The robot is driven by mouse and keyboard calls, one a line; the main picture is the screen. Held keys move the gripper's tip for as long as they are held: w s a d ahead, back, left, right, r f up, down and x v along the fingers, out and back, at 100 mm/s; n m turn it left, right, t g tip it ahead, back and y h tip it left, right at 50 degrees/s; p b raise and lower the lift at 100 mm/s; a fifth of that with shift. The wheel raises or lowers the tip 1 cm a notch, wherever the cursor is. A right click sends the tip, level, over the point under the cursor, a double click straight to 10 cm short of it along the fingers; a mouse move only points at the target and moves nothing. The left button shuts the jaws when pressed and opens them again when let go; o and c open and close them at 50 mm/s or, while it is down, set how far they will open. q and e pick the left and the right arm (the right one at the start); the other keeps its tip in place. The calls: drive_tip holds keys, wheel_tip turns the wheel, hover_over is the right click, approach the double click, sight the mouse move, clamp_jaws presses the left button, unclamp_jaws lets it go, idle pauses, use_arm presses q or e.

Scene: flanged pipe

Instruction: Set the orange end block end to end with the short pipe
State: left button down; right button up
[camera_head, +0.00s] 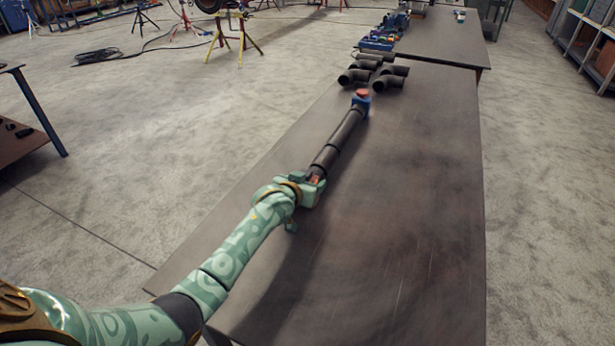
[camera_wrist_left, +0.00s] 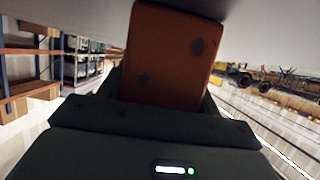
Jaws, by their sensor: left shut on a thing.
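The orange end block (camera_head: 316,180) shows as a small patch between the fingers of my left gripper (camera_head: 312,188) in the head view. In the left wrist view the block (camera_wrist_left: 170,55) is large, rust-orange with dark spots, and held in the shut gripper. A dark pipe (camera_head: 342,134) lies along the table just beyond the block, in line with it, with band-like rings along it. The near end of the pipe is close to the block; I cannot tell whether they touch. I cannot tell whether the pipe is one piece. My right gripper is not in view.
A blue piece with a red top (camera_head: 362,97) stands at the pipe's far end. Several dark pipe elbows (camera_head: 383,78) lie behind it. The dark table (camera_head: 420,200) is bare to the right. A second table (camera_head: 440,40) with blue items stands beyond.

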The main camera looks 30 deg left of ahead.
use_arm(q)
drive_tip(key=shift+r, duration=0.3)
drive_tip(key=shift+c, duration=1.6)
unclamp_jaws()
drive_tip(key=shift+f, duration=0.25)
drive_tip(key=shift+s, duration=0.1)
drive_tip(key=shift+s+r, duration=0.15)
drive_tip(key=shift+r, duration=0.05)
drive_tip(key=p+v, duration=0.5)
drive_tip(key=v, duration=0.6)
drive_tip(key=shift+s, duration=0.35)
